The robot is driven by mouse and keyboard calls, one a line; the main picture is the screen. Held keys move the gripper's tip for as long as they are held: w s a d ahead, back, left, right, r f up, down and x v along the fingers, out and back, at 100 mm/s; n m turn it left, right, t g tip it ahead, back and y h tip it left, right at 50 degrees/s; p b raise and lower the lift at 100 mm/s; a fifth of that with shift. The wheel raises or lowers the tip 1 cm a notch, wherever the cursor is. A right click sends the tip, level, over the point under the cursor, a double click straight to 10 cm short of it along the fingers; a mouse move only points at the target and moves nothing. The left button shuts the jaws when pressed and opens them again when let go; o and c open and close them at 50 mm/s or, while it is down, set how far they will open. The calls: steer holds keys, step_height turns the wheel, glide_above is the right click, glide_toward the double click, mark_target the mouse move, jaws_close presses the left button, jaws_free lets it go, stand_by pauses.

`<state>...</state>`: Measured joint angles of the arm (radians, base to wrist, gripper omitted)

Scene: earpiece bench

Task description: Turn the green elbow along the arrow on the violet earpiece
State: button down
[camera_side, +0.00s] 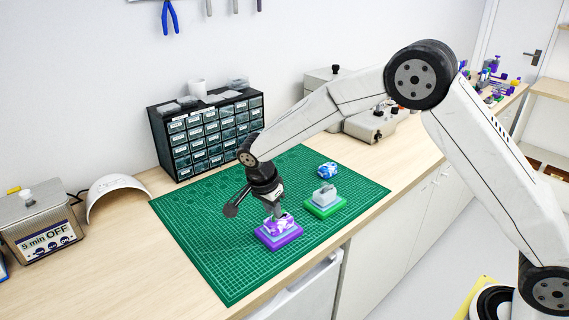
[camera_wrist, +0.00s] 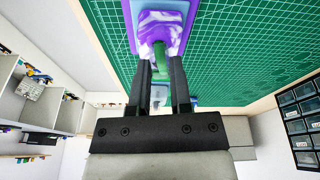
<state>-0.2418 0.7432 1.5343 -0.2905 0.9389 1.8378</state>
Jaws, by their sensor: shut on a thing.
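The violet earpiece (camera_side: 279,223), marbled with white, sits on a purple base (camera_side: 280,242) at the near part of the green mat. It also shows at the top of the wrist view (camera_wrist: 160,24). The green elbow (camera_wrist: 159,52) sticks out of the earpiece in the wrist view. My gripper (camera_wrist: 160,62) is at the earpiece, with its two dark fingers shut on the green elbow. In the side view my gripper (camera_side: 275,212) comes down from above onto the earpiece. The elbow is hidden there, and I cannot make out the arrow.
A green base (camera_side: 325,209) with a pale block stands right of the purple base. A blue-and-white earpiece (camera_side: 327,170) lies behind it on the cutting mat (camera_side: 215,250). A dark drawer cabinet (camera_side: 207,135) stands at the back. The mat's left part is clear.

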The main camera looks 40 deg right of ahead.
mark_target(268, 224)
steer(key=shift+m, duration=0.6)
steer(key=shift+m, duration=0.5)
steer(key=shift+c, duration=2.3)
jaws_free()
steer(key=shift+r, duration=0.1)
steer(key=v, duration=0.7)
steer(key=shift+w+r, duration=0.15)
steer(key=shift+r, duration=0.1)
steer(key=shift+d, duration=0.1)
